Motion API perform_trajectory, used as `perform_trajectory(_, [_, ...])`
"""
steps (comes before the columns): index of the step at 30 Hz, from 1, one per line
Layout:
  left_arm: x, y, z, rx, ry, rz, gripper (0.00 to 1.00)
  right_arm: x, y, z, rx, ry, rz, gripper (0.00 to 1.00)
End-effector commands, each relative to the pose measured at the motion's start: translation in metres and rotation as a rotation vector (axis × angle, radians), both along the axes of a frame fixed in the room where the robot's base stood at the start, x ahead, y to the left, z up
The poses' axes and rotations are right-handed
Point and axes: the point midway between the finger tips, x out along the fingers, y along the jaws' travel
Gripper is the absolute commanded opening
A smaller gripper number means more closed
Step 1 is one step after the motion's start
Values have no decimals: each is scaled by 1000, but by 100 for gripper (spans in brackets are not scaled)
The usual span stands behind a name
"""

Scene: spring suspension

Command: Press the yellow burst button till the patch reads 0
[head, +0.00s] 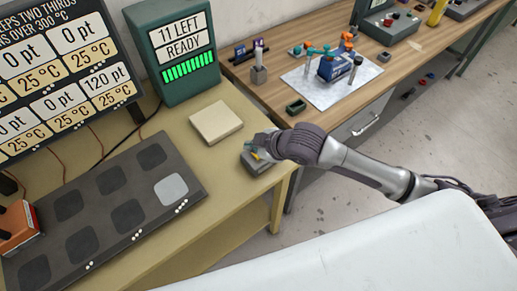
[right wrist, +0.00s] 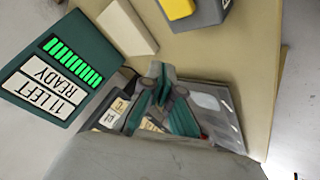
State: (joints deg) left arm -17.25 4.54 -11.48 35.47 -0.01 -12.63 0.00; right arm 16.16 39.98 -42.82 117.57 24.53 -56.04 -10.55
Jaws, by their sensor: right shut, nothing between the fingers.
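The yellow burst button (head: 255,156) sits on a small grey box (head: 258,166) near the table's right edge. It is partly hidden by my right gripper (head: 260,146) in the head view. In the right wrist view the yellow button (right wrist: 180,8) is at the top edge. My right gripper (right wrist: 160,72) is shut and empty there, its tips apart from the button in the picture. I cannot tell the height gap. The light patch (head: 171,189) lies on the dark mat (head: 130,239). The scoreboard (head: 60,75) shows 120 pt in one cell and 0 pt in others. My left gripper is out of view.
A green display box (head: 170,40) reads "11 LEFT, READY" above green bars. A cream block (head: 216,122) lies between it and the button box. An orange device (head: 15,225) stands at the far left. A wooden bench (head: 270,88) with small items stands behind.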

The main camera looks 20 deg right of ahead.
Motion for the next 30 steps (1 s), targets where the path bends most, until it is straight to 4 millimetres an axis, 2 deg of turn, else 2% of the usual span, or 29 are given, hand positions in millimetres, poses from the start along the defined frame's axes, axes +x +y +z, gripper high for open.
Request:
perform_trajectory(1, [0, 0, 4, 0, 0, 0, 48, 9, -7, 15, -36, -32, 42, 0])
perform_trajectory(3, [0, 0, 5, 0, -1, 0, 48, 14, -14, 26, -66, -54, 84, 0])
perform_trajectory(10, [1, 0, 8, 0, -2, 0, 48, 23, -29, 45, -118, -86, 144, 0])
perform_trajectory(23, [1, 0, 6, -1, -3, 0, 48, 23, -30, 44, -121, -87, 149, 0])
perform_trajectory(30, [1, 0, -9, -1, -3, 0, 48, 23, -30, 31, -121, -87, 148, 0])
